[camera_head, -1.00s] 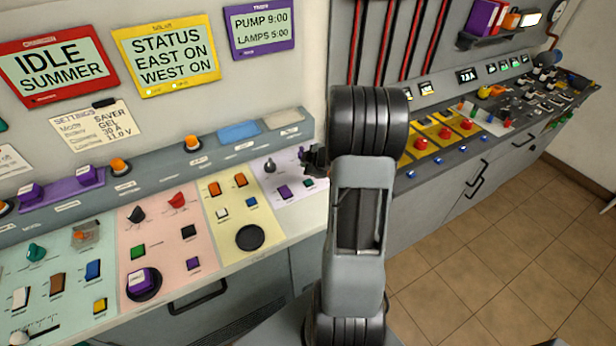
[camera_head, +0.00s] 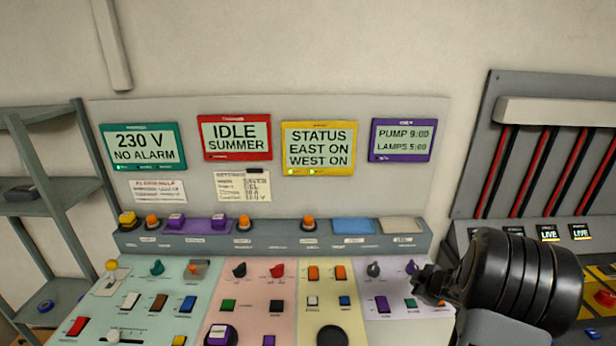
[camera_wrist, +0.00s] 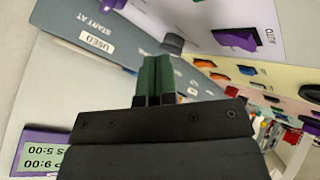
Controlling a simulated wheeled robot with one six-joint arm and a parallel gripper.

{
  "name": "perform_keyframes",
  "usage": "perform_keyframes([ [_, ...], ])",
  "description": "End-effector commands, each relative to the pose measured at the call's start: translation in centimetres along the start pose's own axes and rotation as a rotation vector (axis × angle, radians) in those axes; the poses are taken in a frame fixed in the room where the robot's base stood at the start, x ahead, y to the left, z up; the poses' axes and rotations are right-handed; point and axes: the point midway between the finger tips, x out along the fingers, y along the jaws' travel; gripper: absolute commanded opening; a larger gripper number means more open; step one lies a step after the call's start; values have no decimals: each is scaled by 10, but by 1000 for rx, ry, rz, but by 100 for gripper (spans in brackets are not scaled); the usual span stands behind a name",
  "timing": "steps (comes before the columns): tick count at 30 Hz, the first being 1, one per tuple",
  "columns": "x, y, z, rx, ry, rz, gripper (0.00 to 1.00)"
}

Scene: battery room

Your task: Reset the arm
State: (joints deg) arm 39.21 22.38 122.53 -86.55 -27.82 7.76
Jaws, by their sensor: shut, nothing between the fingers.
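My arm comes in from the lower right in the head view. My gripper (camera_head: 424,284) is a small dark shape over the right end of the control panel (camera_head: 388,325), at the lilac section. In the wrist view, my gripper (camera_wrist: 154,75) shows two green fingers pressed together with nothing between them. The fingertips lie in front of the grey ledge (camera_wrist: 95,42) and the lilac panel. I cannot tell whether they touch anything.
Above the panel hang teal (camera_head: 142,148), red (camera_head: 235,138), yellow (camera_head: 319,148) and purple (camera_head: 403,140) displays. A shelf rack (camera_head: 35,190) stands at the left. A unit with red bars (camera_head: 535,165) stands at the right. Knobs and switches crowd the panel.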

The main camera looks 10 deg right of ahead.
Motion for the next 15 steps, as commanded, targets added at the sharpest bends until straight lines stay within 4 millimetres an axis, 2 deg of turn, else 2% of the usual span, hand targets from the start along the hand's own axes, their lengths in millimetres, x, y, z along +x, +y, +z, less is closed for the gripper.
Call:
perform_keyframes([
  [2, 0, 3, 11, 26, -62, 23, 0],
  [5, -5, 2, 39, 131, -212, 67, 0],
  [6, -12, 3, 51, 194, -287, 94, 0],
  [8, -30, 3, 59, 294, -400, 141, 0],
  [11, -67, -7, 50, 468, -561, 190, 0],
  [14, -107, -34, 18, 653, -662, 185, 0],
  [15, -121, -48, 1, 720, -682, 164, 0],
])
